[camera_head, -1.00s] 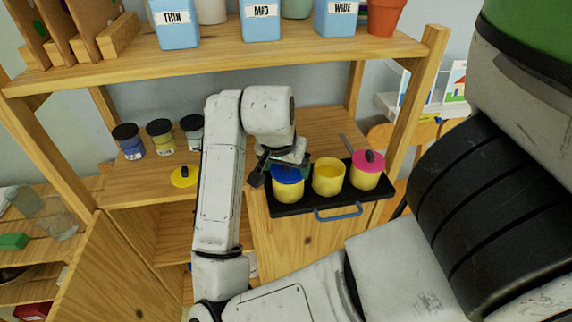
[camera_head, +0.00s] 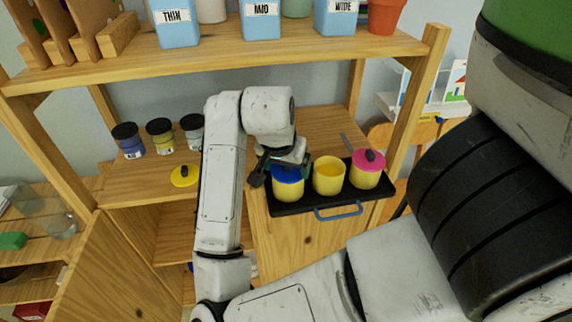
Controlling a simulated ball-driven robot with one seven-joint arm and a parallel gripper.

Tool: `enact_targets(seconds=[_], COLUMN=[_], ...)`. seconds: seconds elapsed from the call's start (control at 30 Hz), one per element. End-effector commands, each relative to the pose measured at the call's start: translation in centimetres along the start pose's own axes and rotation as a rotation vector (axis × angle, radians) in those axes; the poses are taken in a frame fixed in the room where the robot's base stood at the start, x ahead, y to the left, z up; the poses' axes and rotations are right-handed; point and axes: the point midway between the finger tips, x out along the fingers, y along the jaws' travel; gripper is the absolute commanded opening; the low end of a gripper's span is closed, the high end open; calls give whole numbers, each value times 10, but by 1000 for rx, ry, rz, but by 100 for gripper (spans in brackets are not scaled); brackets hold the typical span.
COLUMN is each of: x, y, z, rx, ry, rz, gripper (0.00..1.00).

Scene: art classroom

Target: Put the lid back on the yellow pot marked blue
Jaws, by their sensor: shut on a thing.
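Three yellow pots stand in a row on a black tray (camera_head: 292,209) with a blue handle. The left pot (camera_head: 287,190) has a blue lid (camera_head: 288,174) at its top. My gripper (camera_head: 285,164) is at this lid, shut on it; the fingers and the lid's knob are mostly hidden by the wrist. I cannot tell whether the lid is fully seated. The middle pot (camera_head: 328,178) is open, with yellow inside. The right pot (camera_head: 365,180) wears a pink lid (camera_head: 369,160) with a black knob. A yellow lid (camera_head: 185,176) with a dark knob lies on the shelf to the left. No pot marking is readable.
Several dark-lidded jars (camera_head: 160,137) stand at the back left of the shelf. A brush or stick (camera_head: 347,143) rises behind the pots. An upper shelf (camera_head: 230,60) with blue containers overhangs the back. An open cabinet door (camera_head: 100,260) is at lower left.

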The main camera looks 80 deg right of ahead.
Motion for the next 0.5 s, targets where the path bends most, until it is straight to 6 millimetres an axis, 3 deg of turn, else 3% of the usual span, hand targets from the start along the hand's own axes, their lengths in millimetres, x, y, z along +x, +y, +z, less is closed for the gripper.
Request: enact_targets(seconds=[0.37, 0.4, 0.5], x=[0, 0, 0], y=[0, 0, 0], z=[0, 0, 0], rx=[0, 0, 0], ry=[0, 0, 0], rz=[0, 0, 0], gripper=[57, 89, 99])
